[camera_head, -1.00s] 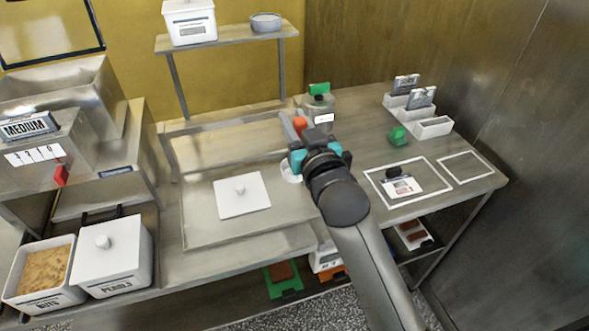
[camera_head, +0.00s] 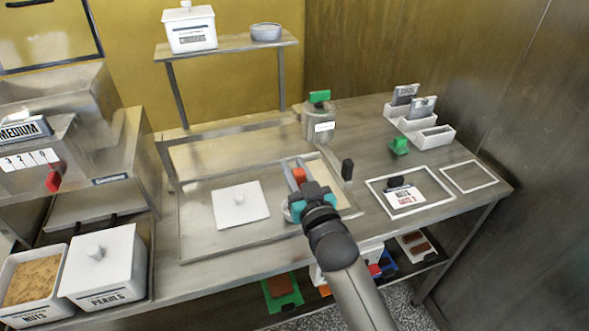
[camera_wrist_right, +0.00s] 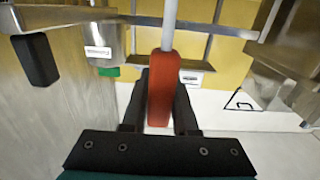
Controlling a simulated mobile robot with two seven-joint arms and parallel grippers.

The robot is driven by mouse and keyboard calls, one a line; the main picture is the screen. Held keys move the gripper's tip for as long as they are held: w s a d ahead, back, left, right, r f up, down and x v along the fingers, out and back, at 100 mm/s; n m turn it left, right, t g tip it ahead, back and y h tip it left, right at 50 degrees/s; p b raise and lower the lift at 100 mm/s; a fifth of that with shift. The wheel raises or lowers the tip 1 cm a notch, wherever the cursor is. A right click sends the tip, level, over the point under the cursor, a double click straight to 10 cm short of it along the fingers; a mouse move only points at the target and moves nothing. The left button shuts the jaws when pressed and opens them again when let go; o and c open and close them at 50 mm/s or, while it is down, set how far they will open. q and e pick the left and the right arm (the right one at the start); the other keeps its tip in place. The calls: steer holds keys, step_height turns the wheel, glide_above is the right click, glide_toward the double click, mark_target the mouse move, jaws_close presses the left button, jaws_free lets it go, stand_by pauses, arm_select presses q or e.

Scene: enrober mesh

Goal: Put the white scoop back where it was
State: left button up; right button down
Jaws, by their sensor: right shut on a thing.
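My right gripper (camera_head: 308,190) is shut on the red handle (camera_wrist_right: 163,90) of a tool. A pale shaft (camera_wrist_right: 170,22) runs from the handle away from the fingers; its far end is out of the wrist view. In the head view the tool shows as a red handle (camera_head: 299,175) with a grey strip to its upper left, above the right part of the steel tray (camera_head: 205,240). A pale round thing (camera_head: 287,211) shows partly behind the gripper; I cannot tell whether it belongs to the tool. No scoop bowl shows clearly. My left gripper is out of view.
A canister (camera_head: 318,127) with a green-topped item stands behind the tray. A black upright handle (camera_head: 347,169) is close right of the gripper. A white lid (camera_head: 241,205) lies on the tray. White-framed areas (camera_head: 468,176) and a card holder (camera_head: 436,139) are at right.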

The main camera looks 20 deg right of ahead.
steer(key=shift+f, duration=0.15)
steer(key=c, duration=0.7)
jaws_free()
steer(key=shift+s, duration=0.2)
steer(key=s, duration=1.1)
steer(key=shift+s+d+r+p, duration=0.2)
steer(key=shift+s+p, duration=0.1)
steer(key=shift+s, duration=0.05)
